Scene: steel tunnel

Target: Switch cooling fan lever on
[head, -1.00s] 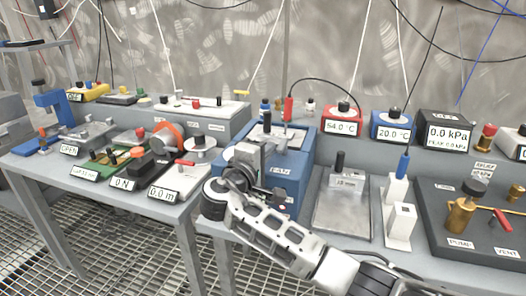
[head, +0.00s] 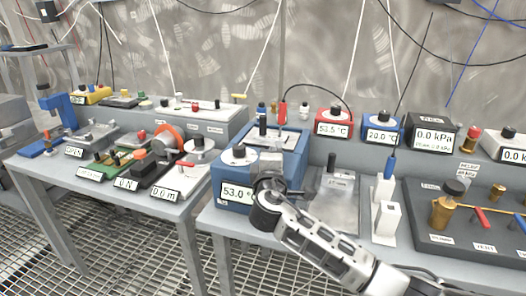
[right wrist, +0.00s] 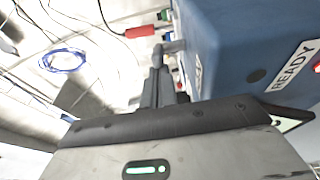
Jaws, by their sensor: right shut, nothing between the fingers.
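The blue box (head: 232,172) stands on the bench in the middle of the head view, with a 53.0° display (head: 236,192) and a black knob on top. Its blue side fills the upper right of the right wrist view (right wrist: 235,45), with a READY label. My right gripper (head: 270,160) is at the right part of the box's front and hides that part. In the right wrist view its fingers (right wrist: 160,85) are shut and empty, beside the blue side. A small grey bar (right wrist: 174,47) shows by the fingertips; I cannot tell whether it is the fan lever or touched. My left gripper is not in view.
Right of the blue box stand a grey metal plate (head: 335,212), a white stand with a blue handle (head: 386,215) and a dark pump panel (head: 470,240). A red 53.5 °C unit (head: 333,122) is behind. Several devices crowd the left table.

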